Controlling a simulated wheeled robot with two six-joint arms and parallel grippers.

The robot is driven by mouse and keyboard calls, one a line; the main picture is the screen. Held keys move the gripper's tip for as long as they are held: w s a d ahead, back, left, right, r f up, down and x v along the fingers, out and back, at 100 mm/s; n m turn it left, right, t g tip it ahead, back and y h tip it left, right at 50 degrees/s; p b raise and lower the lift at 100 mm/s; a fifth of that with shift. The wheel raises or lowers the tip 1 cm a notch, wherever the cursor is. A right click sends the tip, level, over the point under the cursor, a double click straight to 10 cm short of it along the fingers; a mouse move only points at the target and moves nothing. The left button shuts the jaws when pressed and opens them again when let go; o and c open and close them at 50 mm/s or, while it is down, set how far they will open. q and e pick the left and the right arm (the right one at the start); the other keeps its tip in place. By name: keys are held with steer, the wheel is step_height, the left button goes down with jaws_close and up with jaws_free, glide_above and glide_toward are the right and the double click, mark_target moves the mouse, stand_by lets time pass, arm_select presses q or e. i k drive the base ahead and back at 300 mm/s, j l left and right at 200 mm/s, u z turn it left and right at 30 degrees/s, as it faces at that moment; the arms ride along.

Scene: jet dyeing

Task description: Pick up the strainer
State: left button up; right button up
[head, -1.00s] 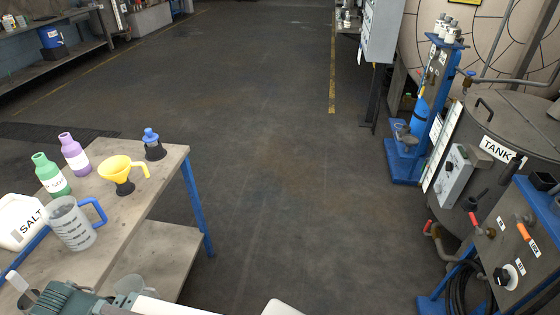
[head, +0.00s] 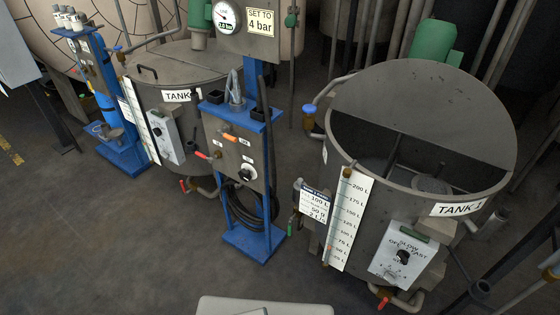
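I cannot pick out a strainer for certain in the head view. A grey, cone-like metal piece (head: 236,90) stands on top of the blue control stand in the middle; its exact kind is unclear. A small greyish bowl-like item (head: 115,133) sits low on the blue stand at the left, too small to tell. Neither of my grippers is in view, so nothing shows near these items or in a gripper.
The open tank labelled TANK 1 (head: 352,150) stands at the right with a level scale and knob panel. A lidded tank (head: 210,72) is behind the blue control stand (head: 253,240). Black hose hangs on that stand. Dark floor (head: 100,240) is clear at the left front.

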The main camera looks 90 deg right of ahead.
mark_target(426, 183)
steer(key=z, duration=4.05)
steer(key=i+j+z, duration=0.45)
steer(key=j, duration=0.2)
steer(key=j+z, duration=0.1)
steer(key=z, duration=0.4)
